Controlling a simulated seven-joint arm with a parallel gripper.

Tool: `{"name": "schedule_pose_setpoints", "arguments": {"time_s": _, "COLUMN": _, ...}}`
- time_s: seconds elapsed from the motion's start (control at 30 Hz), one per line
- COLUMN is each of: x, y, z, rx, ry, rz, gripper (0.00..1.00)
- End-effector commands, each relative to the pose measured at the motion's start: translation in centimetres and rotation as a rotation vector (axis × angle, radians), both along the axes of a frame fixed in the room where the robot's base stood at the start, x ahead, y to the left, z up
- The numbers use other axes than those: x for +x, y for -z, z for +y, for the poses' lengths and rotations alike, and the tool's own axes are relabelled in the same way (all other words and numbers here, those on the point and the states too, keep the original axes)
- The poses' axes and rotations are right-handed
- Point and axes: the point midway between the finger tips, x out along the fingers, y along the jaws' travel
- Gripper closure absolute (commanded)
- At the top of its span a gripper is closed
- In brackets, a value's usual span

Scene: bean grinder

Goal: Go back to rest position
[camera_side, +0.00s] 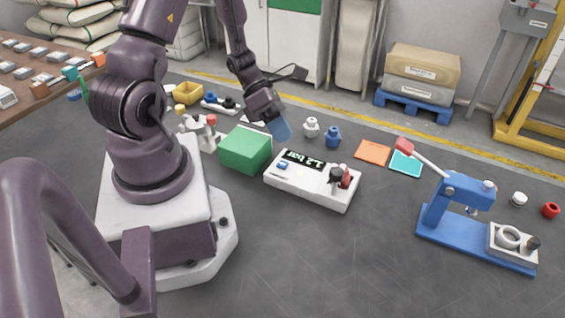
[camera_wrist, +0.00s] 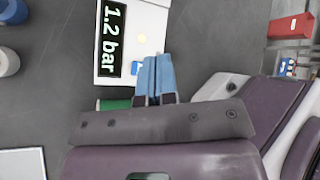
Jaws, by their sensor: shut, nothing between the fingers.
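My gripper (camera_side: 281,129) hangs from the arm above the floor, up and to the left of the white machine. Its blue fingers also show in the wrist view (camera_wrist: 154,78), pressed together with nothing between them. The white machine (camera_side: 312,190) has a black display, a blue button and a dark and red part at its right end. In the wrist view the machine (camera_wrist: 149,38) shows at the top, and its display (camera_wrist: 113,38) reads 1.2 bar. The fingers look apart from it in the side view.
A green box (camera_side: 245,150) stands left of the white machine. Orange (camera_side: 373,152) and teal (camera_side: 406,163) pads lie right. A blue lever press (camera_side: 455,205) stands far right. The front floor is clear.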

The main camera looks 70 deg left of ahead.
Motion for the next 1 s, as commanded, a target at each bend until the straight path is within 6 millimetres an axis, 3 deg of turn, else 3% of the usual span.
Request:
{"name": "schedule_pose_setpoints", "arguments": {"time_s": 0.47, "x": -0.1, "y": 0.1, "z": 0.0, "rx": 0.023, "ry": 0.055, "rz": -0.041, "gripper": 1.0}}
{"name": "schedule_pose_setpoints", "arguments": {"time_s": 0.63, "x": -2.2, "y": -0.6, "z": -0.8, "rx": 0.112, "ry": 0.37, "rz": -0.173, "gripper": 1.0}}
{"name": "schedule_pose_setpoints", "arguments": {"time_s": 1.0, "x": -3.2, "y": -8.9, "z": -3.2, "rx": 0.486, "ry": 1.355, "rz": -0.575, "gripper": 1.0}}
